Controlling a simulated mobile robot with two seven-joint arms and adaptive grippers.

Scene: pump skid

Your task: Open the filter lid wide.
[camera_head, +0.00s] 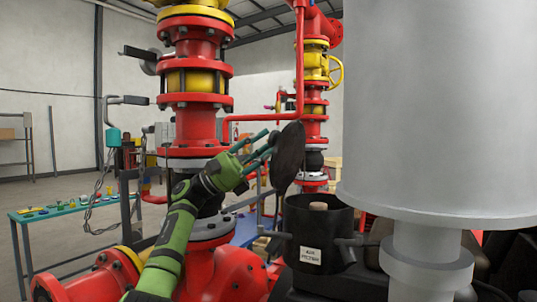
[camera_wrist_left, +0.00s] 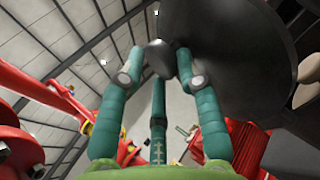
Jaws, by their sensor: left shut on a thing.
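The filter lid (camera_head: 289,152) is a dark round disc standing nearly upright above the left side of the black filter housing (camera_head: 310,232). The housing bears a white label and its top is open. A tan round piece (camera_head: 318,206) shows inside it. My left gripper (camera_head: 272,141) comes from the left, and its teal fingers are shut on the lid's small knob. In the left wrist view the fingertips (camera_wrist_left: 162,58) close around the knob, and the dark lid (camera_wrist_left: 235,45) fills the upper right. The lid's hinge is not clear. My right gripper is not in view.
A large grey cylinder (camera_head: 435,110) stands close on the right. Red pipework with yellow parts (camera_head: 195,80) rises behind my left arm. A teal-topped table (camera_head: 70,207) with small items stands at the left, near a hanging chain (camera_head: 95,205).

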